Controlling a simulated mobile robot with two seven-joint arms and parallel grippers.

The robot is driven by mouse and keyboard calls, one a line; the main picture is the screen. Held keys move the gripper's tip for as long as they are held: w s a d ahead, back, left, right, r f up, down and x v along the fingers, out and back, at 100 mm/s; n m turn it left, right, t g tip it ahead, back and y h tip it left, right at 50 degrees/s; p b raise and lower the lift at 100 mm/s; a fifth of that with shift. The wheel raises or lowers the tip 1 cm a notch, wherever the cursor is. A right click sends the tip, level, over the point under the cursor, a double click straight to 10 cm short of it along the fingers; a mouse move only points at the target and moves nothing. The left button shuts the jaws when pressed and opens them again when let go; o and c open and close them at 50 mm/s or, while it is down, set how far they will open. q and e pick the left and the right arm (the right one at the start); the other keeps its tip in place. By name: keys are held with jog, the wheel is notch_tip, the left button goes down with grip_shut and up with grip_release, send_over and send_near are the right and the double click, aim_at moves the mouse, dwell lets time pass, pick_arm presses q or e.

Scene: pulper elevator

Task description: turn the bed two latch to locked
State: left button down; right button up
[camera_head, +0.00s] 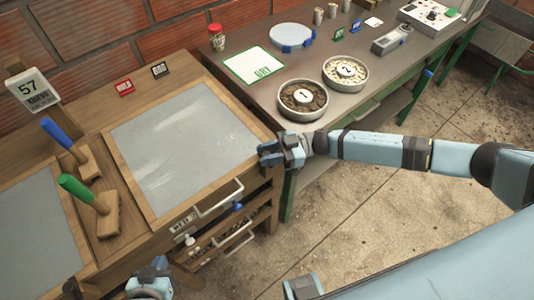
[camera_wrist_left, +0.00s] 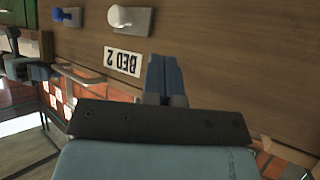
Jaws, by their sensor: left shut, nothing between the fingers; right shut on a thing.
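The drawer front carries a BED 2 label (camera_wrist_left: 122,61), upside down in the left wrist view; it also shows in the head view (camera_head: 182,222). A white knob-like piece (camera_wrist_left: 130,18), also in the head view (camera_head: 189,239), sits below the label. A blue knob (camera_wrist_left: 66,15), also in the head view (camera_head: 238,207), is further right. I cannot tell which is the latch or its setting. My left gripper (camera_wrist_left: 162,75) is shut and empty beside the label, apart from both knobs. My right gripper (camera_head: 268,155) is shut at the bench's right corner; what it grips is hidden.
A pale handle (camera_head: 219,198) juts from the drawer front, with an open lower drawer (camera_head: 225,235) underneath. Green (camera_head: 85,194) and blue (camera_head: 62,137) handled tools stand on the wooden bench. Two bowls (camera_head: 303,100) (camera_head: 346,73) sit on the adjoining table.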

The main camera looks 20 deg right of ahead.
jog(key=shift+a+g, duration=0.1)
jog(key=shift+g, duration=0.2)
jog(key=o, duration=0.9)
jog(key=shift+c, duration=0.2)
jog(key=d+b, duration=0.2)
jog(key=d, duration=1.1)
jog(key=shift+s+d, duration=0.2)
jog(key=shift+d, duration=0.2)
